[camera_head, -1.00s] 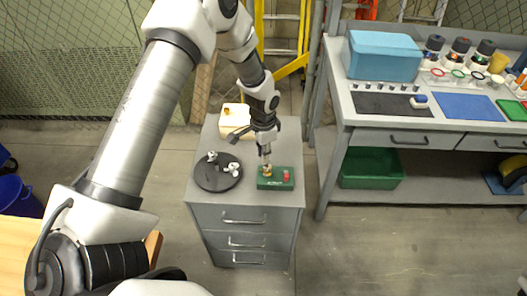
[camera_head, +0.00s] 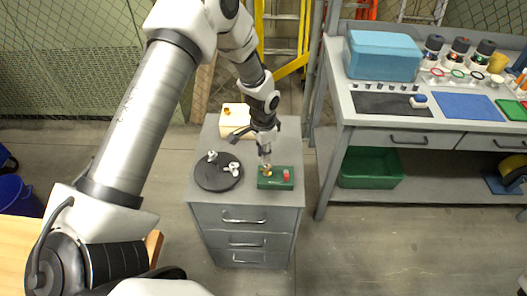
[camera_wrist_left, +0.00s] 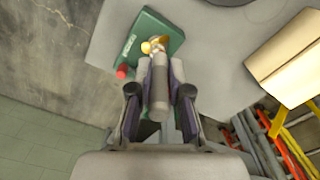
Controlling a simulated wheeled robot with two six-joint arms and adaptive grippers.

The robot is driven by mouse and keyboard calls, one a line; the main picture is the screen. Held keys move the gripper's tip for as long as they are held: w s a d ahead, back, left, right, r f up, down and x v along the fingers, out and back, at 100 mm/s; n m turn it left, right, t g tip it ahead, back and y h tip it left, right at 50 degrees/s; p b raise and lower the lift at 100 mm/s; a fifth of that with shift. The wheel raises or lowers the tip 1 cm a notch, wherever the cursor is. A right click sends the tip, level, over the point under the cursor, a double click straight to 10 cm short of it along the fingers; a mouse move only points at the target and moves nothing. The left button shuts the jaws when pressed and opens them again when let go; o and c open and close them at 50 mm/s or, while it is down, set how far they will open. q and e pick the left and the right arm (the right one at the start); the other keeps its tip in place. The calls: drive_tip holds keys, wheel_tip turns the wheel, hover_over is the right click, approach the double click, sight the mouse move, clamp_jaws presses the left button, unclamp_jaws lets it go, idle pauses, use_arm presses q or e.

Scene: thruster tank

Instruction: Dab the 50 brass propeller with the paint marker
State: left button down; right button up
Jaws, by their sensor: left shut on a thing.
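A green block (camera_head: 275,184) lies on top of a grey drawer cabinet, with a brass propeller (camera_head: 267,168) at its left part and a red piece (camera_head: 286,174) at its right. My left gripper (camera_head: 265,151) is above the block, pointing down. In the left wrist view the left gripper (camera_wrist_left: 159,92) is shut on a grey cylinder, seemingly the paint marker (camera_wrist_left: 158,85). The marker's far end is over or against the brass propeller (camera_wrist_left: 155,45); I cannot tell whether they touch. The marking on the block is too small to read. My right gripper is not in view.
A black round tray (camera_head: 212,185) with white propellers stands left of the block. A pale box (camera_head: 235,121) stands behind, with a small brass-coloured item on it. A workbench (camera_head: 335,95) with a blue box (camera_head: 384,55) stands to the right. The cabinet's front top is clear.

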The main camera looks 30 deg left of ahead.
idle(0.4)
use_arm(q)
wheel_tip(320, 180, up, 5)
drive_tip(key=p, duration=0.4)
idle(0.4)
